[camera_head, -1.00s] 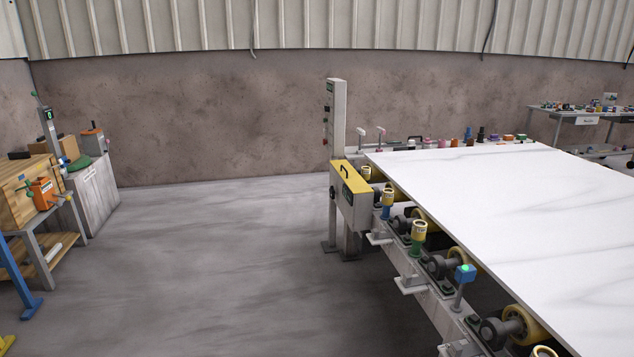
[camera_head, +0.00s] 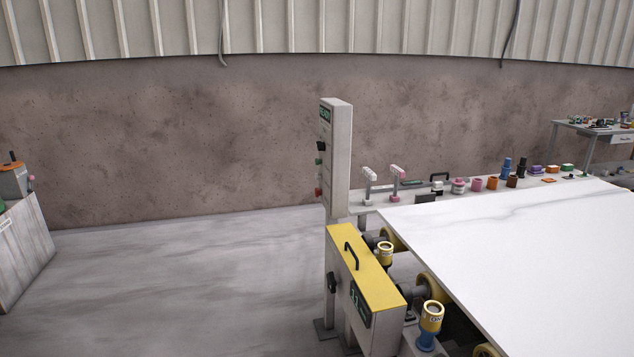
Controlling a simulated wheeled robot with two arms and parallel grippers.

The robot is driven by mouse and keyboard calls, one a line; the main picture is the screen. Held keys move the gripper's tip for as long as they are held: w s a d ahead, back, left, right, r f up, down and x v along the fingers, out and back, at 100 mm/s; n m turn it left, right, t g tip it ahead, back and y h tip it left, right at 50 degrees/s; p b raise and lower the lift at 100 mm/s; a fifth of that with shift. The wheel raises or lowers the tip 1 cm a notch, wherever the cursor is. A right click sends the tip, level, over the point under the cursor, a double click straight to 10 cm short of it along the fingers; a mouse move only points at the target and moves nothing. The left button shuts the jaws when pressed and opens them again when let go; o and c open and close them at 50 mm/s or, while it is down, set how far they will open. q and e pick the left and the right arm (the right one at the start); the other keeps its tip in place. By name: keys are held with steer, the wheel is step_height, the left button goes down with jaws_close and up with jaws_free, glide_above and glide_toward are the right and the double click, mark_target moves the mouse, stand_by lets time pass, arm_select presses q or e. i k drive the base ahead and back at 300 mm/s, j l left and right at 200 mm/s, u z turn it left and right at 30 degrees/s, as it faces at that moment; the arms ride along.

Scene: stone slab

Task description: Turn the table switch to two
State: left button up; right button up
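The knob's setting is too small to read, and I cannot tell which control is the table switch. Neither of my grippers is in view.
A white stone slab (camera_head: 520,235) lies on the roller table at the right. Yellow rollers and a blue-and-yellow fitting (camera_head: 430,322) stick out along its edge. Several small items line the far ledge. A grey cabinet (camera_head: 22,250) stands at the left. The floor (camera_head: 180,275) between is open.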

mark_target(321, 147)
steer(key=i+z, duration=0.1)
steer(key=i, duration=0.55)
steer(key=i+j, duration=0.7)
steer(key=j, duration=0.25)
steer(key=i+j+z, duration=0.1)
steer(key=i+j, duration=0.6)
steer(key=j, duration=0.25)
